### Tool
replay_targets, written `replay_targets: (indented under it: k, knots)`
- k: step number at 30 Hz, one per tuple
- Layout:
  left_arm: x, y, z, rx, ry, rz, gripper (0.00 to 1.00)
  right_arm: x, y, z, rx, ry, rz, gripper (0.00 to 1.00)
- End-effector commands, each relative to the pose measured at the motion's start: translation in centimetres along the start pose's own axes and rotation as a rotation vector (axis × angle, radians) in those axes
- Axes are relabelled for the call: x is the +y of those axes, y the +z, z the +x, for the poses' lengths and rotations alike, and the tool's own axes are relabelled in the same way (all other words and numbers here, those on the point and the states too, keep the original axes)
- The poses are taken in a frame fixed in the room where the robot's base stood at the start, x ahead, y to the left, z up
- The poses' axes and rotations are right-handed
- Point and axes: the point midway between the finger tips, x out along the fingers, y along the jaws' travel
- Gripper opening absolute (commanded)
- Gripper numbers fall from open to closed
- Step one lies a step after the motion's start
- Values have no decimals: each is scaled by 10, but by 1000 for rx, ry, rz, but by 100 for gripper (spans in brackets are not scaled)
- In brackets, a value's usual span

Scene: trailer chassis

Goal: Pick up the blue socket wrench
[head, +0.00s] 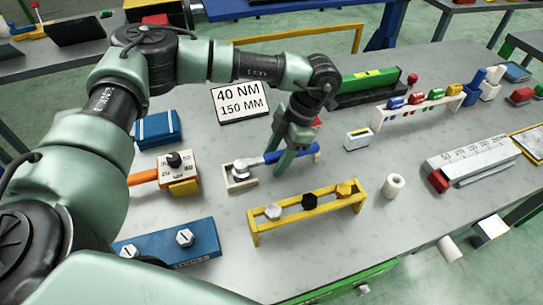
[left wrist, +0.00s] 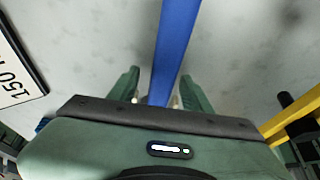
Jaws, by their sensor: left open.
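The blue socket wrench (head: 303,153) lies across the grey table, its silver head end at the left in a small wooden tray (head: 238,184). My left gripper (head: 279,161) points down over the middle of the handle, its fingers open. In the left wrist view the blue handle (left wrist: 176,45) runs between the two open fingers (left wrist: 160,92), with a gap visible beside it. Part of the handle is hidden behind the fingers in the head view. My right gripper is not in view.
A yellow rack (head: 308,208) with bolts stands in front of the wrench. A sign reading 40 NM, 150 MM (head: 240,102) stands behind it. An orange-handled tool (head: 143,178) and blue block (head: 172,246) are left. A white roll (head: 394,186) is right.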

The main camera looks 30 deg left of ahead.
Motion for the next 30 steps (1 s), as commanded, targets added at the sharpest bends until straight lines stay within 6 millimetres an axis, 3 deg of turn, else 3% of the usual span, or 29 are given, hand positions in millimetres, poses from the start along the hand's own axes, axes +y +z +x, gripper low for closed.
replay_targets:
  k: [4,5,9,10,23,30]
  knots:
    - [0,0,0,0,0,0,49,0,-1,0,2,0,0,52]
    - [0,0,0,0,0,0,44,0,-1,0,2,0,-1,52]
    - [0,0,0,0,0,0,5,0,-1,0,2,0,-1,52]
    - [0,0,0,0,0,0,0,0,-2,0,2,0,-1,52]
    - [1,-1,-5,-2,1,-1,0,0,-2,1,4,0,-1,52]
    - [1,-12,-33,-5,2,-2,0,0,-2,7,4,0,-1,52]
